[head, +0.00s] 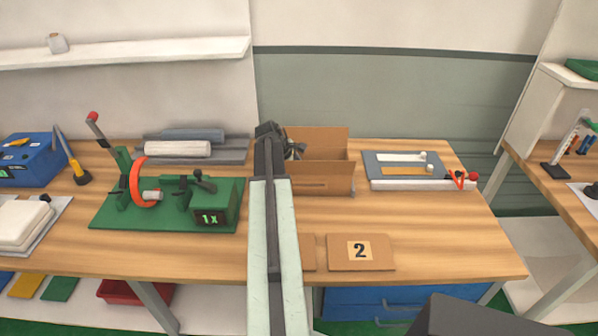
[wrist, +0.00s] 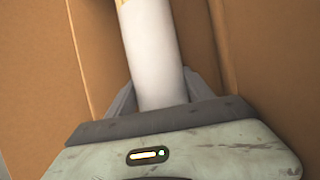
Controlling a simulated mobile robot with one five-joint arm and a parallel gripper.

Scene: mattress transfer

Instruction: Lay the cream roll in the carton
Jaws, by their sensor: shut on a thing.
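The carton (head: 325,181) is an open brown cardboard box at the back middle of the bench. My gripper (head: 297,152) is at its left side, partly hidden behind my arm. In the wrist view my gripper (wrist: 160,92) is shut on a pale cream roll (wrist: 152,45), with one finger on each side. The roll points away from the palm, between brown cardboard walls (wrist: 45,60). The held roll is not clearly visible in the head view.
Another off-white roll (head: 178,149) and a blue-grey roll (head: 192,135) lie on a grey tray (head: 236,157) at the back left. A green fixture (head: 105,214) stands left of my arm. A grey board (head: 375,174) lies right of the carton.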

